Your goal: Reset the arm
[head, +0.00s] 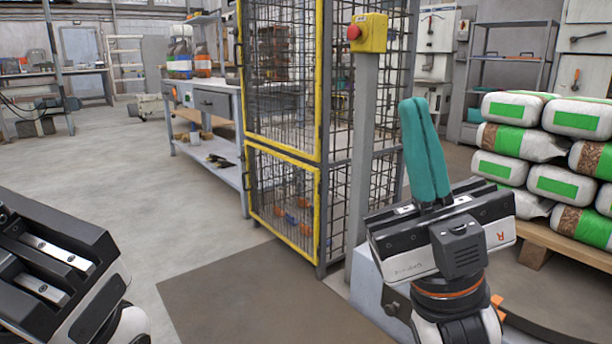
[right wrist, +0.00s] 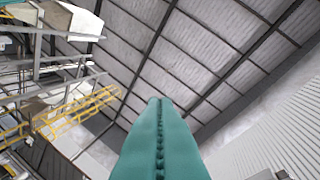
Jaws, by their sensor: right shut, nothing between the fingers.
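My right gripper (head: 413,106) is raised at the right of the head view with its two teal fingers pointing up. The fingers are pressed together with nothing between them. In the right wrist view the same teal fingers (right wrist: 158,135) meet along a dark seam, with the roof behind. My left gripper (head: 52,268) is at the lower left edge of the head view. Its dark body and metal rails show, but its fingers cannot be made out.
A mesh cage with a yellow-framed gate (head: 284,145) stands ahead. A yellow box with a red button (head: 354,32) tops a grey post (head: 363,130). Filled bags (head: 561,185) are stacked on a wooden pallet (head: 560,240) at right. A workbench (head: 212,103) stands behind; the left floor is open.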

